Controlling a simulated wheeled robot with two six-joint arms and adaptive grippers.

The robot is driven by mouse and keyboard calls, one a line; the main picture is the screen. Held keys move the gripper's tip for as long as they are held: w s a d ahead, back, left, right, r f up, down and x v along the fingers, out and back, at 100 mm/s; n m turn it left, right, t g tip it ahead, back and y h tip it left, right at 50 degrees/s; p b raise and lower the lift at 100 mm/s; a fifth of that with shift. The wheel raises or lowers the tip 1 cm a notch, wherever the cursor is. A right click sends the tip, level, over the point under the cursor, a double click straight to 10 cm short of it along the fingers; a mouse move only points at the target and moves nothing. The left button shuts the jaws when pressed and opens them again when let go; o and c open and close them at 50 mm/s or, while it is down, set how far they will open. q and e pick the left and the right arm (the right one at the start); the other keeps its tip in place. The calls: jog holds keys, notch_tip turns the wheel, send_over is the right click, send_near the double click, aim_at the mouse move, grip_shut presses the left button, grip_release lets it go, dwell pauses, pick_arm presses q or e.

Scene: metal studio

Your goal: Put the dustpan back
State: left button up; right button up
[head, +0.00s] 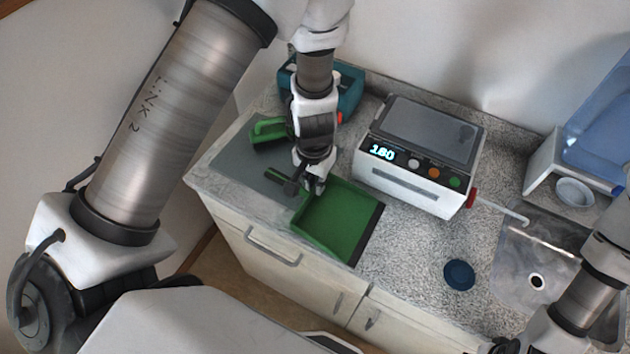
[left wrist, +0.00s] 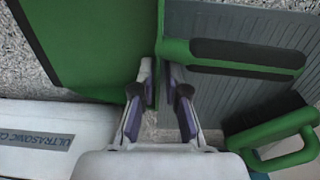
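The green dustpan (head: 338,222) lies on the counter's front part in the head view, its dark lip toward the right. Its handle (left wrist: 245,57), green with a black grip, reaches over a grey ribbed mat (left wrist: 240,20). In the left wrist view the pan (left wrist: 90,40) fills the upper left. My left gripper (left wrist: 160,78) is open, pointing down where the pan's back wall meets the handle; a gap shows between its fingertips. In the head view the left gripper (head: 314,187) hides part of the handle. My right arm is at the lower right; its fingers are not clear.
A second green handle (head: 268,130) lies on the mat. A teal box (head: 350,88) stands behind my left arm. A white ultrasonic cleaner (head: 415,150), a blue disc (head: 459,274) and a sink (head: 530,262) are to the right. Counter beside the dustpan's lip is clear.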

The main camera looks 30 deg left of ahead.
pick_arm(q)
jog(key=shift+o, duration=0.3)
jog(key=shift+r, duration=0.1)
jog(key=shift+s+r, duration=0.1)
jog(key=shift+r+p, duration=0.35)
jog(key=shift+p, duration=0.2)
jog(key=r+p, duration=0.1)
jog(key=r, duration=0.2)
jog(key=shift+w+r, duration=0.1)
jog(key=shift+w, duration=0.1)
notch_tip(320, 180, up, 9)
jog(key=shift+s+f+p, duration=0.15)
jog(key=shift+f+p, duration=0.05)
jog(key=shift+p, duration=0.15)
